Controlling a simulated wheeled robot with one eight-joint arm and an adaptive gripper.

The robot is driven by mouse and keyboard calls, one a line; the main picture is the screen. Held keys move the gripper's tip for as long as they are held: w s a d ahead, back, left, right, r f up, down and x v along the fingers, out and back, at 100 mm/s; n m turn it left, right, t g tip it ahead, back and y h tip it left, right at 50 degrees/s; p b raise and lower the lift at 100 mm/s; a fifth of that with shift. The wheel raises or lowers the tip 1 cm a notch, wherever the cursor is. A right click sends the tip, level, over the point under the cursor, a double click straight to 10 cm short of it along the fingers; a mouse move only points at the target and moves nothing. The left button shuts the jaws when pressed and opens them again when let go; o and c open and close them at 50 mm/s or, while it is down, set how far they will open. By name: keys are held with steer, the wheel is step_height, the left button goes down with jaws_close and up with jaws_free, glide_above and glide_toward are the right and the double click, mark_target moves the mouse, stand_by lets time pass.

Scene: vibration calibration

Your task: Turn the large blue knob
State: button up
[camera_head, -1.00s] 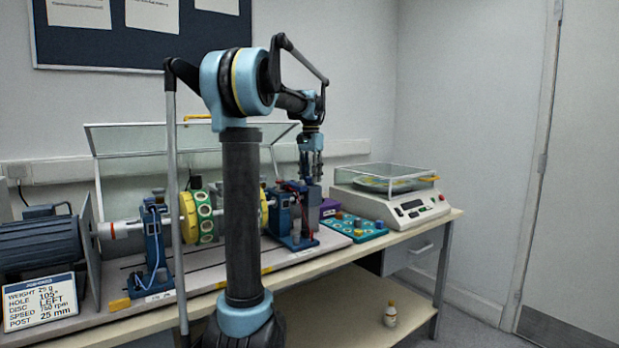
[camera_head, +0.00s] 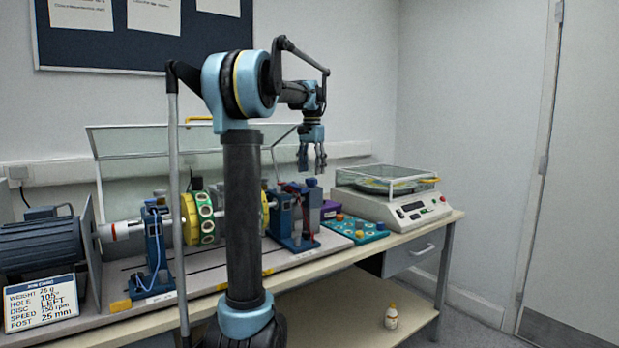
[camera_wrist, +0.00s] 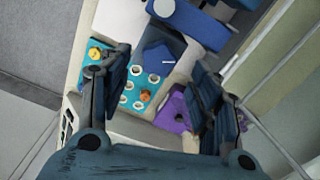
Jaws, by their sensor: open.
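A blue knob (camera_head: 311,182) tops a grey post at the right end of the bench rig. In the wrist view, a dark blue faceted shape (camera_wrist: 158,56) between the fingers looks like this knob from above. My gripper (camera_head: 312,166) hangs fingers down just above the knob, open and empty. A small gap shows between the fingertips and the knob in the head view. In the wrist view, the fingers (camera_wrist: 160,68) spread wide on either side, and no contact is visible.
A teal tray (camera_head: 360,230) with round holes and a purple block (camera_head: 330,209) lie right of the rig. A white balance (camera_head: 400,205) stands beyond them. Yellow discs (camera_head: 190,218) and a blue motor (camera_head: 40,240) are at the left. A job card (camera_head: 42,299) stands in front.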

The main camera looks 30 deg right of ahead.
mark_target(311, 179)
step_height(311, 179, up, 8)
steer(key=shift+r, duration=0.15)
stand_by(1.1)
